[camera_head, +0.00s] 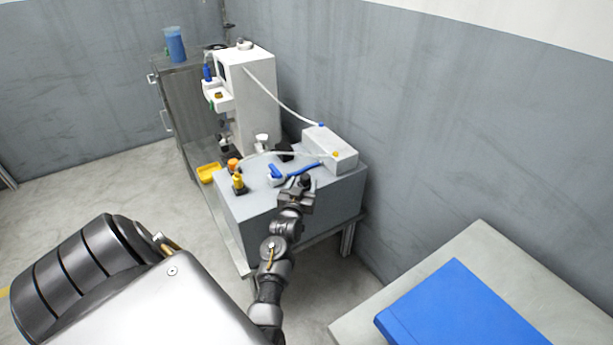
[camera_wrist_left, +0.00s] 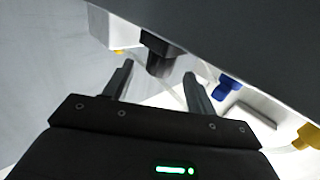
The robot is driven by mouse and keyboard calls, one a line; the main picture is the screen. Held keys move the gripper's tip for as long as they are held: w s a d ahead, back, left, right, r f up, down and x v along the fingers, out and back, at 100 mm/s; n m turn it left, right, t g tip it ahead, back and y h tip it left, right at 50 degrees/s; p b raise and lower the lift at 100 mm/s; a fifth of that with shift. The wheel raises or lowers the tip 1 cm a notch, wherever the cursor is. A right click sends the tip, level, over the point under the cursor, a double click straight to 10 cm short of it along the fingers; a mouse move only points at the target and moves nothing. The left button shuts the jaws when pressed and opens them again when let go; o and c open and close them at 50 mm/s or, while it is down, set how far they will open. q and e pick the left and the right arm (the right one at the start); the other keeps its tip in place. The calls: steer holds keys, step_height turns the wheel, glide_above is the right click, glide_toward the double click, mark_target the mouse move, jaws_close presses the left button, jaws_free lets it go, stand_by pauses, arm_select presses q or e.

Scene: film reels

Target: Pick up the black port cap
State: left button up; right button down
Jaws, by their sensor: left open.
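The black port cap (camera_wrist_left: 157,54) is a short dark cylinder in the left wrist view, standing out from the grey bench top, which appears overturned there. My left gripper (camera_wrist_left: 158,76) is open, with one finger on each side of the cap's end in that picture. I cannot tell whether the fingers touch it. My right gripper is not in view.
A white box (camera_head: 330,147) with a hose stands to the right, a white machine (camera_head: 250,100) behind. A blue slab (camera_head: 460,310) lies on the table front right.

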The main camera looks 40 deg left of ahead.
arm_select(q)
steer(key=shift+w+a+r, duration=0.1)
steer(key=shift+w+a, duration=0.05)
steer(key=shift+w, duration=0.25)
steer(key=shift+x, duration=2.35)
steer(key=shift+r, duration=0.1)
steer(key=c, duration=1.1)
